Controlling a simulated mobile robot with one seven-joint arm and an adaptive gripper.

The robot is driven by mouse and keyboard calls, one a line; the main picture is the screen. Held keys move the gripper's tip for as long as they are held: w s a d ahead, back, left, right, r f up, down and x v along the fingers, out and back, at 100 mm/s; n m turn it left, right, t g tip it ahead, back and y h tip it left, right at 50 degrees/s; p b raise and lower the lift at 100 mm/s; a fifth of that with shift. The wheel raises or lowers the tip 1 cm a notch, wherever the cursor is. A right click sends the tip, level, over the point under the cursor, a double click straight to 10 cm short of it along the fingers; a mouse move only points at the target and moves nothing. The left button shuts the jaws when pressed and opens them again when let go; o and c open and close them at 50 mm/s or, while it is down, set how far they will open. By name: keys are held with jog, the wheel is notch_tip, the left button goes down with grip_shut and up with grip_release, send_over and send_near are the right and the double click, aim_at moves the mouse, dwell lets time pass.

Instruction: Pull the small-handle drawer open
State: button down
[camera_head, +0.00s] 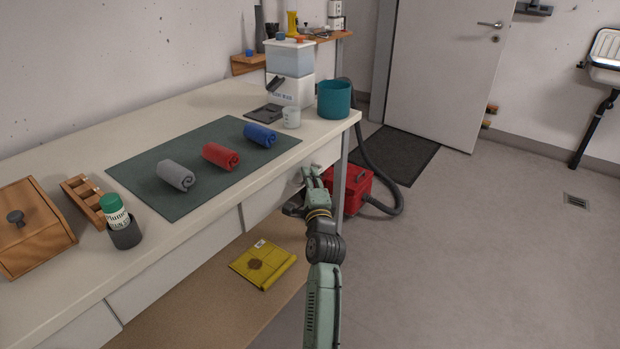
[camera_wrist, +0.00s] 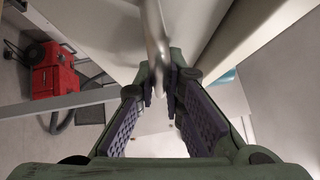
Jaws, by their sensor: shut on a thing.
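The drawer (camera_head: 263,205) with the small handle is in the pale front of the workbench, towards its right end in the head view. My gripper (camera_head: 311,172) is at this front, below the bench top. In the wrist view a slim metal handle (camera_wrist: 155,32) runs down between the fingertips of my gripper (camera_wrist: 160,82), which are shut on it. The drawer front is pale in the wrist view. My gripper hides most of the handle in the head view, and I cannot tell whether the drawer stands out from the bench.
A red vacuum cleaner (camera_head: 352,190) with a black hose stands on the floor just beyond the bench leg. A yellow packet (camera_head: 263,264) lies on the lower shelf. Rolled cloths lie on a green mat (camera_head: 140,160). The floor to the right is clear.

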dwell(0.7)
jog(key=s+d+b, duration=0.2)
jog(key=s+d, duration=0.6)
jog(key=d, duration=0.3)
jog(key=s+d+b, duration=0.2)
jog(key=s+d, duration=0.6)
jog(key=d, duration=0.4)
jog(key=shift+s+b, duration=0.3)
jog(key=shift+s, duration=0.1)
jog(key=c, duration=1.7)
grip_release()
jog(key=shift+s, duration=0.1)
jog(key=s, duration=0.4)
jog(key=s+d+f, duration=0.1)
jog(key=s, duration=0.6)
jog(key=shift+s+d+f, duration=0.25)
jog(key=shift+s+d, duration=0.05)
jog(key=shift+d, duration=0.1)
